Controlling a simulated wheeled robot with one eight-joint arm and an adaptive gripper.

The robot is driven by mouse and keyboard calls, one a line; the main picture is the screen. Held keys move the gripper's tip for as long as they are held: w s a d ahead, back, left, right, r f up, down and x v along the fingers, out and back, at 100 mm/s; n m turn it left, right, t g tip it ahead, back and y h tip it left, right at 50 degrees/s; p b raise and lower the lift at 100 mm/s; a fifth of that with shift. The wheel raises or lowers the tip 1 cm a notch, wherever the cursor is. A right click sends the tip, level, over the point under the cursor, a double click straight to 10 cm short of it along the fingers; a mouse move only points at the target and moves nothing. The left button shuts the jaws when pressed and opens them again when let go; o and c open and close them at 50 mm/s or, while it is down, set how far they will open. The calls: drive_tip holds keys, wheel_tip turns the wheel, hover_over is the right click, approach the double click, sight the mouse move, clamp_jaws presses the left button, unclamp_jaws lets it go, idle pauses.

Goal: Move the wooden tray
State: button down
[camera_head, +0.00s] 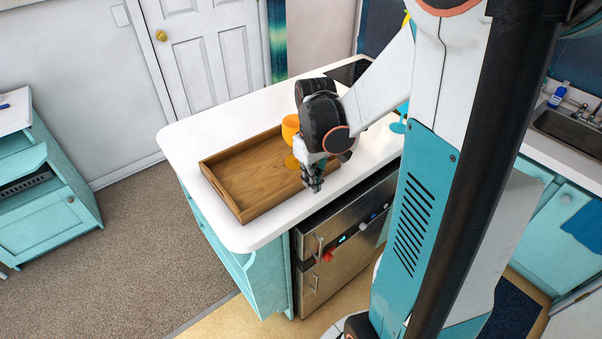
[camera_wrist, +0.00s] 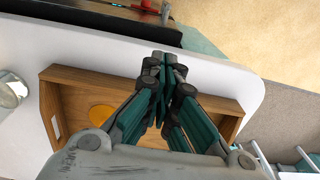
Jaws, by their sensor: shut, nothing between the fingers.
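The wooden tray (camera_head: 225,199) lies on the white countertop, with raised walls and a slot in its left end. It also shows in the wrist view (camera_wrist: 80,77). My gripper (camera_head: 313,188) is shut and empty, pointing down at the tray's front long wall, towards its right end. In the wrist view the closed fingertips (camera_wrist: 163,58) overlap that wall and the counter strip beyond it. I cannot tell whether they touch the wall. My arm hides the tray's right end.
An orange goblet (camera_head: 290,126) stands at the tray, partly behind my gripper. A teal glass (camera_head: 398,126) stands on the counter to the right. The white counter (camera_head: 215,134) is clear left of the tray. A steel fridge (camera_head: 335,240) is below the front edge.

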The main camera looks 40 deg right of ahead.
sight(275, 172)
drive_tip(key=f+b, duration=0.2)
drive_tip(key=f, duration=0.6)
drive_tip(key=shift+w+f+b, duration=0.15)
drive_tip(key=shift+w+b, duration=0.05)
drive_tip(key=shift+b, duration=0.15)
drive_tip(key=shift+w+r, duration=0.2)
drive_tip(key=shift+w, duration=1.65)
drive_tip(key=shift+r, duration=0.1)
drive_tip(key=w, duration=0.9)
drive_tip(key=w+b, duration=0.1)
drive_tip(key=w, duration=0.4)
drive_tip(key=shift+a, duration=0.3)
drive_tip(key=shift+s, duration=0.1)
